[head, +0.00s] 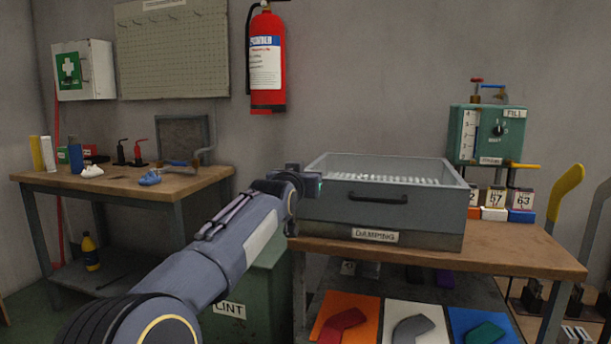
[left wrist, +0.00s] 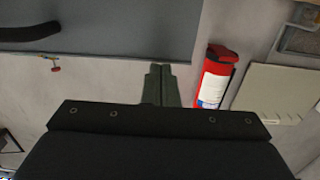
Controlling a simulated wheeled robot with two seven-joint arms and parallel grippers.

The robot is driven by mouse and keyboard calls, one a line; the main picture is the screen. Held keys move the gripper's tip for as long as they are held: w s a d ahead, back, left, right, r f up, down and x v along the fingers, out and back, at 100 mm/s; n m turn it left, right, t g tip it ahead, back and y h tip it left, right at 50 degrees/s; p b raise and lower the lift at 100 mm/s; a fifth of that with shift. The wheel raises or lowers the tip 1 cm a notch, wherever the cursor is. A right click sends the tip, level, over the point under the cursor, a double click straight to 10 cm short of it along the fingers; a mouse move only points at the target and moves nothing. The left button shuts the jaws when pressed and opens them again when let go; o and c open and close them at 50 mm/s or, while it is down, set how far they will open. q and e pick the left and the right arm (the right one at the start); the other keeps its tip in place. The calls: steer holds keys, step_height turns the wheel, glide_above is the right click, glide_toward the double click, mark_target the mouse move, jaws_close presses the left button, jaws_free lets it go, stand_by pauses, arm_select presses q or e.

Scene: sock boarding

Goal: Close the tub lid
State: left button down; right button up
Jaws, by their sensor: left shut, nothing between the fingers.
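The grey tub marked DAMPING (head: 445,242) stands on the right bench in the head view. Its top is open and a pale ribbed row shows inside. A grey panel with a dark bar handle (head: 378,198) faces me; I cannot tell whether it is the lid or the front wall. My left gripper (head: 318,184) is at the tub's left front corner, partly hidden by my own wrist. In the left wrist view its fingers (left wrist: 160,70) are together and empty, at the edge of the grey panel (left wrist: 120,40). Contact cannot be told. My right gripper is out of view.
The wooden bench (head: 500,255) has numbered cards (head: 495,200) and a green FILL box (head: 486,135) behind and right of the tub. A green LINT bin (head: 265,295) stands left below. A red extinguisher (head: 266,60) hangs on the wall.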

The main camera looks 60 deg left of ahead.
arm_select(q)
step_height(320, 180, up, 4)
steer(key=p, duration=0.4)
steer(key=s+d+f+b, duration=0.1)
steer(key=s+d+f, duration=0.4)
steer(key=s+f, duration=0.1)
steer(key=d+f+m+g+h, duration=0.1)
steer(key=d+f+h, duration=0.3)
steer(key=d+f, duration=0.5)
steer(key=d+f+m+g+h, duration=0.1)
steer(key=d+f+h, duration=0.45)
steer(key=d, duration=0.55)
steer(key=s+d+f+m+g+h, duration=0.25)
steer(key=s+d+f, duration=0.3)
steer(key=d, duration=0.35)
steer(key=s+d+f+m+g+h, duration=0.2)
steer(key=s+d+f+g+h, duration=0.15)
steer(key=d+f, duration=0.4)
step_height(320, 180, up, 34)
steer(key=s+d+p, duration=0.1)
steer(key=d+p, duration=0.1)
steer(key=p, duration=3.2)
steer(key=shift+s, duration=0.4)
steer(key=shift+r, duration=0.1)
